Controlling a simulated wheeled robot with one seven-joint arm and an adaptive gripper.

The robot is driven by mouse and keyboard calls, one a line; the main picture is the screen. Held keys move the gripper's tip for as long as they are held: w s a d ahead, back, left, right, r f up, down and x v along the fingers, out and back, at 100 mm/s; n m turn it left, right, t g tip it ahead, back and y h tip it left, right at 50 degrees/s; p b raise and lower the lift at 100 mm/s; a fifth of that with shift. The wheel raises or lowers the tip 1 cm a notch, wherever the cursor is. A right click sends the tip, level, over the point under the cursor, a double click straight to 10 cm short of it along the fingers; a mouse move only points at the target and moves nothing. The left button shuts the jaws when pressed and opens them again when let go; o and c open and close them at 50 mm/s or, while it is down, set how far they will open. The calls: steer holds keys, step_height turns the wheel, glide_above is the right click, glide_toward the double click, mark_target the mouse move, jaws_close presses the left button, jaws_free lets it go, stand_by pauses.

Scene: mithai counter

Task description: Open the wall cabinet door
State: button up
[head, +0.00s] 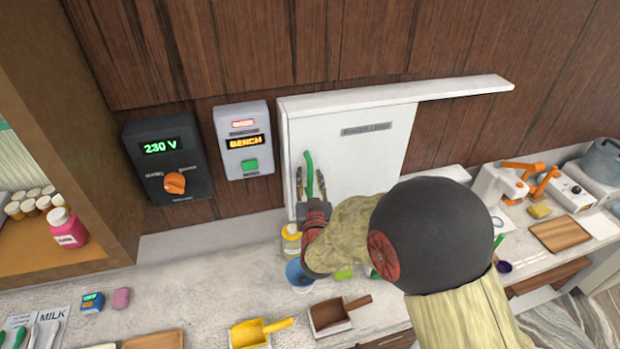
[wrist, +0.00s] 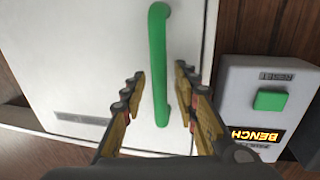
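The white wall cabinet door (head: 361,151) is on the wood wall and looks closed. Its green vertical handle (head: 309,172) is near the door's left edge. In the wrist view the door (wrist: 75,60) fills the left half, and the handle (wrist: 159,70) runs down the middle. My gripper (head: 310,180) is in front of the handle. In the wrist view my gripper (wrist: 160,82) is open, with one finger on each side of the handle and gaps between. My arm hides the door's lower right part.
A grey box reading BENCH (head: 244,140) with a green button is just left of the cabinet. A black 230 V panel (head: 167,158) with an orange knob is further left. A white ledge (head: 460,87) is above. A bottle (head: 291,241) and blue cup (head: 299,277) stand on the counter below.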

steer(key=shift+c, duration=0.8)
jaws_close()
